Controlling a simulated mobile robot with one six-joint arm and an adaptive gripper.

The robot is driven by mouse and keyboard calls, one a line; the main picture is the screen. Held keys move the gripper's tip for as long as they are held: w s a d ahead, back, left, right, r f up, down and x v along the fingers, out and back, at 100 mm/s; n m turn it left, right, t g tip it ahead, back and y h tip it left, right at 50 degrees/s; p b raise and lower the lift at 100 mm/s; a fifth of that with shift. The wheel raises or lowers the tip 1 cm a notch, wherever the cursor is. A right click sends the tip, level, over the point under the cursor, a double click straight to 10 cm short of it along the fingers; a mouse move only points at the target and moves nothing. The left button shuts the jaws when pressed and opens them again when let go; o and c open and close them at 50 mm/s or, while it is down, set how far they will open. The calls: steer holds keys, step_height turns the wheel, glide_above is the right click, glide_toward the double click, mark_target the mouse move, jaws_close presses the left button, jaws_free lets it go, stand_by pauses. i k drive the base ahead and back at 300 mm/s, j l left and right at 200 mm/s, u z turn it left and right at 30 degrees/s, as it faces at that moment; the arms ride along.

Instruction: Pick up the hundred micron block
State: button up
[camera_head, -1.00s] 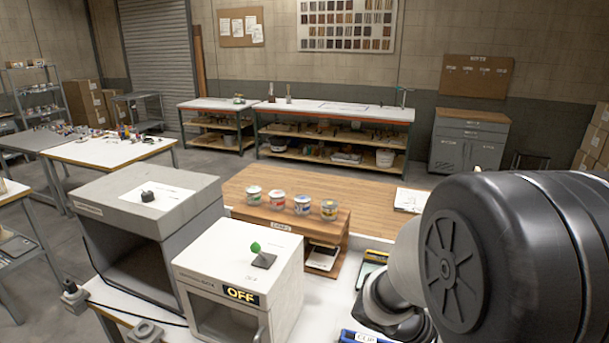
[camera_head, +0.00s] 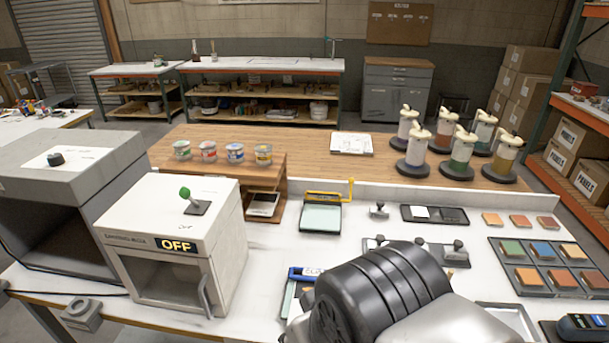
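Small metal blocks with knobs are on the white bench; no readable label tells me which is the hundred micron one. One metal block (camera_head: 378,211) stands alone right of the pale green plate. Another block (camera_head: 456,252) stands at the right of a dark strip, and a third knobbed piece (camera_head: 379,240) shows partly behind my arm. My black and grey arm covers the front middle of the bench. My gripper does not show.
The box with the OFF sign (camera_head: 165,235) stands at left. The green plate with a yellow handle (camera_head: 321,217), a dark tray (camera_head: 434,215) and a grid of coloured tiles (camera_head: 553,267) lie on the bench. Dispensers (camera_head: 462,155) stand behind. Bare bench lies between these.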

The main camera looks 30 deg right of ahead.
mark_target(420, 241)
steer(key=z, duration=1.6)
